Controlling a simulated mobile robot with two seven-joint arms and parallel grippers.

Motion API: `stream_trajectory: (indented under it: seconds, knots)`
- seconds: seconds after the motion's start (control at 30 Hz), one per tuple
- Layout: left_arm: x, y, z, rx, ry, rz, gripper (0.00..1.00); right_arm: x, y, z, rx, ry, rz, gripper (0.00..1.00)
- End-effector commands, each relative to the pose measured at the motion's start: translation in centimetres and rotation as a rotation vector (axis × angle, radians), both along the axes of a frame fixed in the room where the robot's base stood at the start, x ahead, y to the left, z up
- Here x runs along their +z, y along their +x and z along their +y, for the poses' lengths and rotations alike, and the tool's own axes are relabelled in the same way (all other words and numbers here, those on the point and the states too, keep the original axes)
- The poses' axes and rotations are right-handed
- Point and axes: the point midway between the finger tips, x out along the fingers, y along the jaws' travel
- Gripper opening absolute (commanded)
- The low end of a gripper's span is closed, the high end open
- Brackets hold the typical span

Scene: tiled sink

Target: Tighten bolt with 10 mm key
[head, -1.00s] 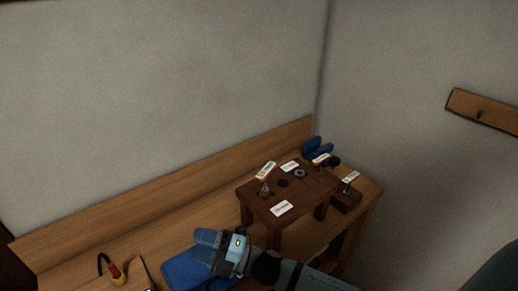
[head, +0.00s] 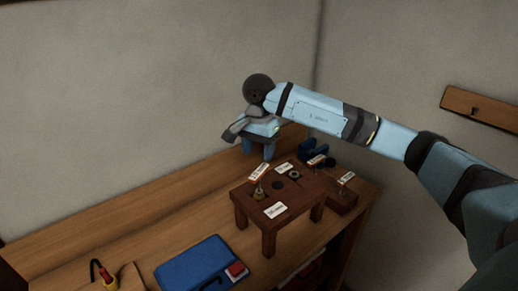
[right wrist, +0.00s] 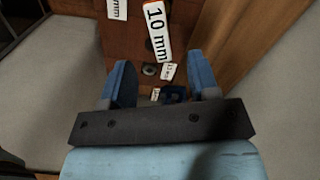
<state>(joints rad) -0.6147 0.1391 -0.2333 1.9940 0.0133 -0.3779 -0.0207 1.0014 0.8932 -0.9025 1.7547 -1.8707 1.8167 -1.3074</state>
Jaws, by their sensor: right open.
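A dark wooden stand (head: 246,208) with holes and white labels in its top stands on the bench. A small metal piece (head: 258,193) stands upright at its left side under a tilted white label (head: 259,173). In the right wrist view a label reading 10 mm (right wrist: 157,32) looms large and close, just beyond the fingers; the key below it cannot be made out. My right gripper (head: 258,152) is open and empty above the stand's back left, fingers pointing down. Its two blue fingers (right wrist: 160,70) are spread in the wrist view. The bolt is not clearly identifiable. My left gripper is not in view.
A blue case (head: 192,267) lies in front left of the stand, with a red-handled tool (head: 108,279) farther left. A small labelled wooden block (head: 342,201) and a blue object (head: 313,150) are at the right and back. The bench's back board rises behind. The left bench is mostly clear.

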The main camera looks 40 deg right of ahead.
Motion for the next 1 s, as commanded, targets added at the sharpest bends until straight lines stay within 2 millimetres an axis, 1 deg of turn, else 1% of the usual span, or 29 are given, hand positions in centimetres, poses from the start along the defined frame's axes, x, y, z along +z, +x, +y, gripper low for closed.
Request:
stream_trajectory:
  seconds: [0.1, 0.27, 0.47, 0.67, 0.7, 0.8, 1.0]
  knots:
    - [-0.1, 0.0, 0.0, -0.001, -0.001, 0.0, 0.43, 0.1, 0.1, -0.5, 0.001, -0.02, -0.002, 0.55]
    - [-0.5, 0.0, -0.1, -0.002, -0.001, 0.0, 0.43, -0.8, 0.1, -0.4, 0.001, -0.017, -0.001, 0.55]
    - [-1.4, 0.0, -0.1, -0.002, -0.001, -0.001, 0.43, -2.8, 0.0, -0.4, 0.001, -0.015, -0.001, 0.55]
    - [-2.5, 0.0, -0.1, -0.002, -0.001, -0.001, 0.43, -5.2, 0.0, -0.4, 0.001, -0.015, -0.001, 0.55]
    - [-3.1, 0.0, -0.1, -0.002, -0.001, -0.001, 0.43, -5.9, 0.1, -0.4, 0.0, -0.015, -0.001, 0.55]
    - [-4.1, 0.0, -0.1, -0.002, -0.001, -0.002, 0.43, -7.1, 0.1, -0.4, 0.0, -0.014, -0.002, 0.55]
    - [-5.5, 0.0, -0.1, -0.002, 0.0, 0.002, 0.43, -8.6, 0.1, -0.4, 0.0, -0.014, -0.002, 0.55]
